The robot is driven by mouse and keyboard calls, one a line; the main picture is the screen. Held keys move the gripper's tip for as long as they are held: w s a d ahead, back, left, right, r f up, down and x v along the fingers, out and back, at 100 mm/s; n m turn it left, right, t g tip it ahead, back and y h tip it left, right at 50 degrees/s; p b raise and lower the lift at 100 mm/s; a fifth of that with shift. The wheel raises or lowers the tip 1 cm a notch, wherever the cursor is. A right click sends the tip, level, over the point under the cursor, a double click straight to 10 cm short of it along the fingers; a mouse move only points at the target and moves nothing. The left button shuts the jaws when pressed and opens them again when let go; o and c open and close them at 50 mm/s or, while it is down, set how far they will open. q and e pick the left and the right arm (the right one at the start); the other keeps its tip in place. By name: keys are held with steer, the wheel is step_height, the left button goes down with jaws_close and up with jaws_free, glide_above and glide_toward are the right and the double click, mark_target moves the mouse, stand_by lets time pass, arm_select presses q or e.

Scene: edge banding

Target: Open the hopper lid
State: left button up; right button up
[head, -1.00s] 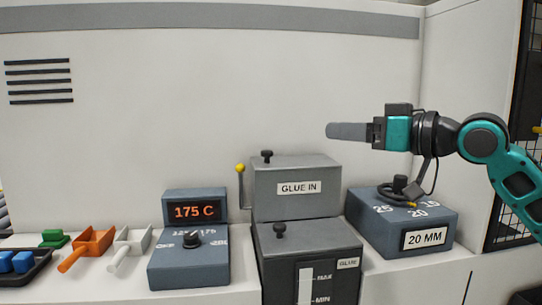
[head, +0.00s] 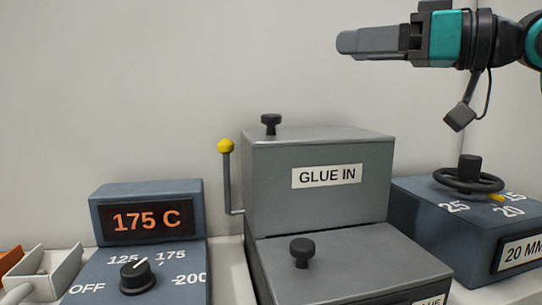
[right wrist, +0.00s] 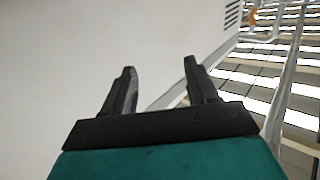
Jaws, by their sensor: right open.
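The grey hopper (head: 270,180) carries a GLUE IN label (head: 327,176) on its front. Its flat lid (head: 335,136) lies shut on top, with a black knob (head: 271,122) near the left back of it. A lever with a yellow ball (head: 226,147) stands at the hopper's left side. My right gripper (head: 345,43) is above and to the right of the knob, apart from it, and points left. In the right wrist view its two fingers (right wrist: 160,85) are spread with nothing between them. My left gripper is not in view.
A lower grey box with a black knob (head: 302,250) stands in front of the hopper. A blue 175 C display unit (head: 150,190) with a dial (head: 137,275) is at left. A blue 20 MM unit with a handwheel (head: 468,176) is at right. The white wall (head: 150,80) is behind.

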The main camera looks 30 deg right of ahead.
arm_select(q)
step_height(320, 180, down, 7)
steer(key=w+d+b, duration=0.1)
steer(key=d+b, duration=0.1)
steer(key=b, duration=0.6)
arm_select(e)
glide_toward(279, 116)
steer(key=p+x, duration=0.8)
steer(key=p, duration=0.3)
steer(key=shift+r+p, duration=0.15)
steer(key=shift+p, duration=0.25)
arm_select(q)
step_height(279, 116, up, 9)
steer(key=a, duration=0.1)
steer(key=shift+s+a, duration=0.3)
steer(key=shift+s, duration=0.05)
arm_select(e)
steer(key=shift+x, duration=1)
steer(key=c, duration=0.7)
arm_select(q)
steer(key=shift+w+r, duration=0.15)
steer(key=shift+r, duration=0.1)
arm_select(e)
jaws_close()
arm_select(q)
steer(key=shift+p, duration=0.3)
